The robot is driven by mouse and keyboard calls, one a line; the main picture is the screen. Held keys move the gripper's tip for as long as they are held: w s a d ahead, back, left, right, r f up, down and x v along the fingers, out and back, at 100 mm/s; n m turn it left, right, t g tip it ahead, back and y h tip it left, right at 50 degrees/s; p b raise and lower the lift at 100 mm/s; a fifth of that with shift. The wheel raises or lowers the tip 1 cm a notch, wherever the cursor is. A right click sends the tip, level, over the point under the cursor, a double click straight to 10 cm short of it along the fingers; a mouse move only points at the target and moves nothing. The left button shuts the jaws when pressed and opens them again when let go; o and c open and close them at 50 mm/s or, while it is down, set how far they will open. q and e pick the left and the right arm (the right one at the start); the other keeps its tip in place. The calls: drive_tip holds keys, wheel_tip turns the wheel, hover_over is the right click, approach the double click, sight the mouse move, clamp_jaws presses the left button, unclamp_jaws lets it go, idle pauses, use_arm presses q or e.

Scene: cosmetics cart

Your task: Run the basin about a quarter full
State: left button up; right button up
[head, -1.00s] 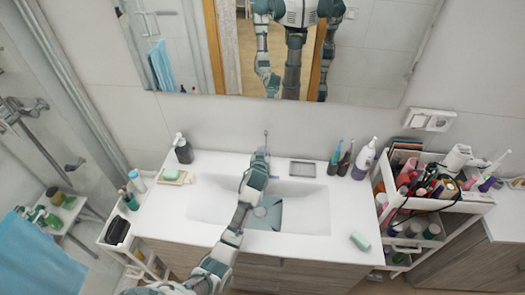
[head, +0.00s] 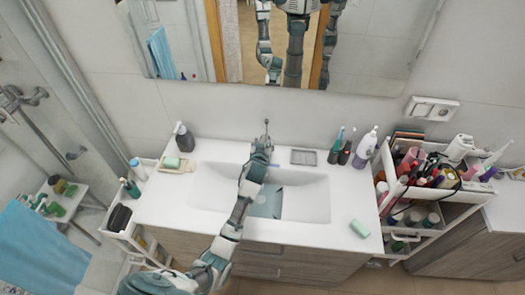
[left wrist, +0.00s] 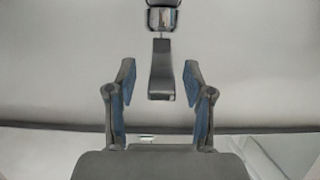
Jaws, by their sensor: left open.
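The white basin (head: 308,200) is sunk in the countertop, centre of the head view. A grey-green patch with straight edges shows on its floor beside my arm; I cannot tell whether it is water. The faucet (head: 267,124) stands at the basin's back edge, mostly hidden behind my left gripper (head: 264,142). In the left wrist view the grey metal faucet (left wrist: 161,72) lies between the two spread fingers of my left gripper (left wrist: 160,75), with a gap on each side. No running stream can be made out. My right gripper shows only as a mirror reflection at most.
A dark soap bottle (head: 183,138) and a soap dish (head: 176,165) stand left of the basin. Toothbrushes and a white bottle (head: 365,149) stand right. A green bar (head: 360,228) lies at the front right. A crowded cart (head: 440,190) stands at the right; the mirror (head: 380,50) hangs behind.

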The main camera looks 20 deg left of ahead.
use_arm(q)
drive_tip(key=v, duration=0.9)
